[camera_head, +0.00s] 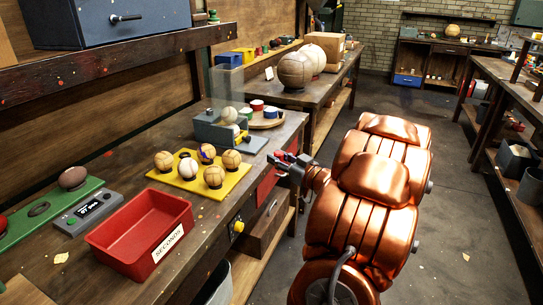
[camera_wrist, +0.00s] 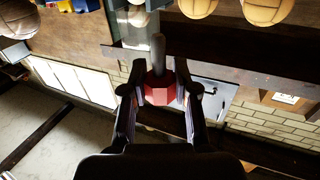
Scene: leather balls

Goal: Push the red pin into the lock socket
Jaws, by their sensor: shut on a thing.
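The red pin (camera_wrist: 162,92) has a faceted red head and a grey shank, and it sits between the two fingers of my gripper (camera_wrist: 161,98). The fingers are shut on the red head, and the shank points away from my wrist. In the head view my gripper (camera_head: 279,156) is at the front edge of the bench, right of a grey-blue fixture (camera_head: 212,131) that holds pale balls. A dark knob-like part (camera_head: 247,139) is on the fixture's right side. I cannot make out the lock socket clearly. The shank appears apart from the fixture.
A yellow tray (camera_head: 190,198) with several balls lies left of the fixture. A red bin (camera_head: 143,228) marked SECONDS, a digital scale (camera_head: 90,211) and a green board (camera_head: 48,222) are nearer. A round wooden tray (camera_head: 266,123) with small pots stands behind the fixture.

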